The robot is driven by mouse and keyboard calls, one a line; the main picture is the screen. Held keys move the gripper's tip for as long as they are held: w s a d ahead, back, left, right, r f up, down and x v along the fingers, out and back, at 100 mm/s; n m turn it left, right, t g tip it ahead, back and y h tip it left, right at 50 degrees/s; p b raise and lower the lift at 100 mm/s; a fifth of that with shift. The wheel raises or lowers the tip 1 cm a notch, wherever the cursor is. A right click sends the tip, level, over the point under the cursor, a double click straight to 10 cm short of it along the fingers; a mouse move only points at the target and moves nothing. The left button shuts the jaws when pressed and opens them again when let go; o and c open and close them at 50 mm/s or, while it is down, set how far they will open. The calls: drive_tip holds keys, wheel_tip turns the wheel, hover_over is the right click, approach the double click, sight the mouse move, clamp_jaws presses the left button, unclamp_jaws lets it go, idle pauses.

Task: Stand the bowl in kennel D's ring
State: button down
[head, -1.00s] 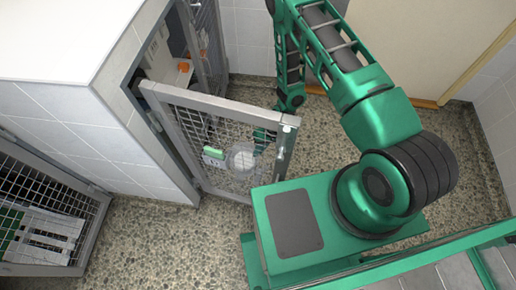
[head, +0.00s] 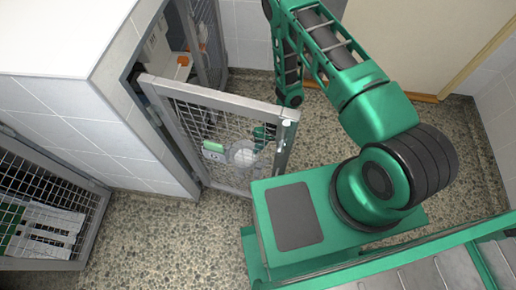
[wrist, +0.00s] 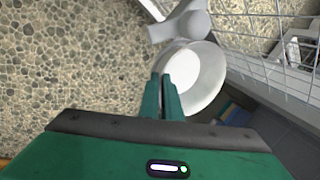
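The white bowl (wrist: 198,80) is close in front of my gripper (wrist: 162,78) in the wrist view. The fingers are close together at the bowl's left rim and appear to pinch it. In the head view the bowl (head: 243,153) shows pale and round through the mesh of an open kennel door (head: 205,97), with part of my green gripper just above it. A grey rounded fitting (wrist: 185,22) lies just beyond the bowl in the wrist view. I cannot tell whether it is the ring, or which kennel is D.
The tiled kennel block (head: 60,125) with a white top stands at the left. Its open doorway holds an orange item (head: 183,60). Another mesh door (head: 50,195) is at lower left. A green-and-white tag (head: 213,147) shows at the open door. Pebbled floor (head: 150,240) lies clear between the doors.

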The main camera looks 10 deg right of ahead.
drive_tip(key=shift+f, duration=0.3)
drive_tip(key=c, duration=1.9)
unclamp_jaws()
drive_tip(key=shift+r, duration=0.1)
drive_tip(key=v, duration=1)
drive_tip(key=shift+d+r, duration=0.2)
drive_tip(key=shift+r, duration=0.05)
drive_tip(key=shift+w, duration=0.1)
